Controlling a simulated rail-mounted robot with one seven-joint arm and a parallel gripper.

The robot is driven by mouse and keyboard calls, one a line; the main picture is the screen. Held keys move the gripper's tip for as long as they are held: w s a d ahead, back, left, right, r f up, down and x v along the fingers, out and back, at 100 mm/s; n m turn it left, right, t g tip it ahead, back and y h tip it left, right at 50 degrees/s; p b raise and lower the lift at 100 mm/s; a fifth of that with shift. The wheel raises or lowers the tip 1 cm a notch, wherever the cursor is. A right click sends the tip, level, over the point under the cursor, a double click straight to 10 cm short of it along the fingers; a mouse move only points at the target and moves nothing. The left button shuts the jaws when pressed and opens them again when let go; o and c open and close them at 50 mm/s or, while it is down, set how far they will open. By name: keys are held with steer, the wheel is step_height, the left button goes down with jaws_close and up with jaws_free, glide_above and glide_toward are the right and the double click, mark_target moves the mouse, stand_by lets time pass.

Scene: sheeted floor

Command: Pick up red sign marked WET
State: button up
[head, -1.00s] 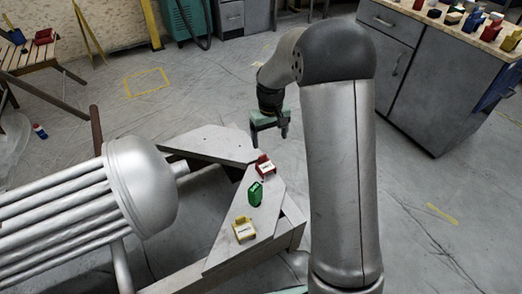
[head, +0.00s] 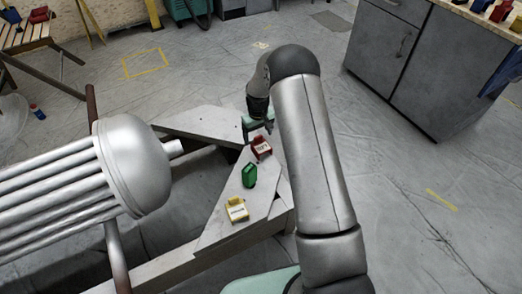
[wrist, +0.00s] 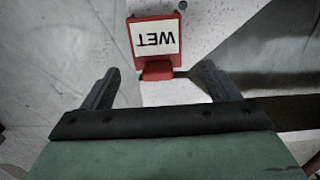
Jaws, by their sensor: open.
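The red sign (head: 261,148) sits on the grey plank at its far end, behind a green object. In the wrist view the red sign (wrist: 154,42) shows a white label reading WET, upside down, with a red block at its near edge. My gripper (wrist: 160,84) is open and empty, its two dark fingers spread to either side just short of the sign. In the head view my gripper (head: 258,126) is beside the sign at its far side, partly hidden by my arm.
A green object (head: 249,175) and a yellow sign (head: 237,209) stand on the same plank (head: 228,232), nearer the camera. A silver tank with pipes (head: 130,165) lies to the left. A grey cabinet (head: 400,70) stands at the right. The floor on the right is clear.

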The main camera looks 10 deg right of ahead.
mark_target(259, 143)
steer(key=f+b, duration=0.1)
steer(key=f, duration=0.2)
steer(key=f+b, duration=0.1)
steer(key=f, duration=0.2)
steer(key=shift+s+d, duration=0.1)
steer(key=shift+d, duration=0.1)
steer(key=shift+r, duration=0.15)
steer(key=c, duration=1.1)
